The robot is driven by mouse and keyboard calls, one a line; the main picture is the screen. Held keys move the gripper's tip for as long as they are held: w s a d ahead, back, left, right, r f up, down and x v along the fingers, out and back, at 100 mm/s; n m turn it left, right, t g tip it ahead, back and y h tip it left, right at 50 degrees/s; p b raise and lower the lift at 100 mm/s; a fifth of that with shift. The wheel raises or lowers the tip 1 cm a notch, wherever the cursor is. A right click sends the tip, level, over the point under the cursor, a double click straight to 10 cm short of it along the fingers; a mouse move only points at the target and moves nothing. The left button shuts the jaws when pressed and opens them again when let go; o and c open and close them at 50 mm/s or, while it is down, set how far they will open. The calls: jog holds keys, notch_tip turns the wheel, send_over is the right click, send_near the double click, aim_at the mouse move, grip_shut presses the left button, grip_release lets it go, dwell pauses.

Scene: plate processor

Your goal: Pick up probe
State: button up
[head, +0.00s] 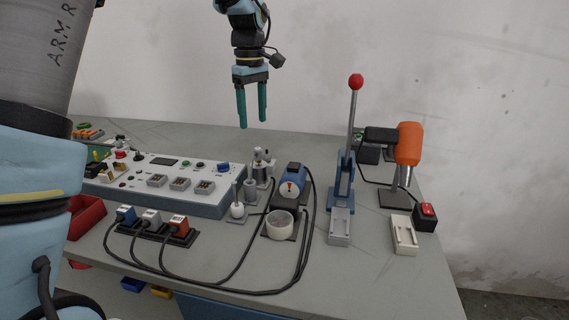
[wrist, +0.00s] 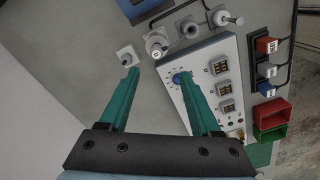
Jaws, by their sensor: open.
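I cannot tell for sure which item is the probe. The likeliest is a thin upright stick with a round white base (head: 237,210) on a small square plate, in front of the panel's right end; it shows at the top of the wrist view (wrist: 228,19). Behind it stand a grey cup-like holder (head: 251,193) and a taller silver-grey post (head: 262,167). A small white piece on a square plate (wrist: 125,56) shows ahead of the left finger in the wrist view. My gripper (head: 252,123) has two green fingers, open and empty, pointing down well above the table.
A white control panel (head: 170,168) with a blue knob fills the left table. A tall lever press (head: 342,185) with red ball and an orange tool (head: 409,145) stand farther right.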

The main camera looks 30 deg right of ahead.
send_over(258, 148)
jog(key=f, duration=0.4)
jog(key=shift+s+a+f+p, duration=0.15)
jog(key=shift+s+f+p, duration=0.1)
jog(key=shift+p, duration=0.1)
jog(key=shift+w+f+p, duration=0.2)
jog(key=shift+f+p, duration=0.7)
jog(key=shift+f, duration=2.2)
grip_shut()
